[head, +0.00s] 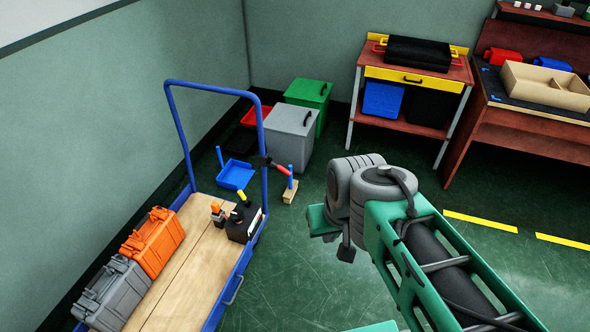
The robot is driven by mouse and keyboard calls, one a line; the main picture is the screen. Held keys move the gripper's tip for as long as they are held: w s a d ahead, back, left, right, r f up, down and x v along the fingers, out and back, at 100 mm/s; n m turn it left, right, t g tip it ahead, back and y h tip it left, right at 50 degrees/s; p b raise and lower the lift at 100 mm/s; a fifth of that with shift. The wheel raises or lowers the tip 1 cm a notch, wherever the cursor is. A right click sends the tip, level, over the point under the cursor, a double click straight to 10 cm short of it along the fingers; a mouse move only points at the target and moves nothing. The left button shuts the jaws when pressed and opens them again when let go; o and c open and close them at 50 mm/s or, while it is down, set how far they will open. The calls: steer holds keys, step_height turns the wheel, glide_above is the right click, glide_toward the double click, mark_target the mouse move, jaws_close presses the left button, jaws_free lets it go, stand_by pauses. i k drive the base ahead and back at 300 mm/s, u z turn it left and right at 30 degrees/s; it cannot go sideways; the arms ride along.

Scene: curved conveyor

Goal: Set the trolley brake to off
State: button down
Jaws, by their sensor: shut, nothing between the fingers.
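The trolley (188,262) has a blue frame, a tall blue push handle and a wooden deck, and stands at the left. A lever with a red grip (278,168) and a black pivot sits on the handle's right upright, sticking out right and slightly down; it looks like the brake. No off or on marking is legible. My gripper (346,251) hangs below my arm's grey joints, right of the lever and apart from it in the picture. Its dark end looks small and shut, with nothing in it. My arm hides part of it.
Orange (153,241) and grey (112,292) cases and a black tool holder (243,222) stand on the deck. Behind are a blue tray (236,175), a grey bin (291,137), a green bin (308,95) and a red-topped cart (410,88).

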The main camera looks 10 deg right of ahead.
mark_target(279, 167)
steer(key=k, duration=0.65)
steer(key=u, duration=0.5)
steer(key=i, duration=1.55)
steer(key=z, duration=0.75)
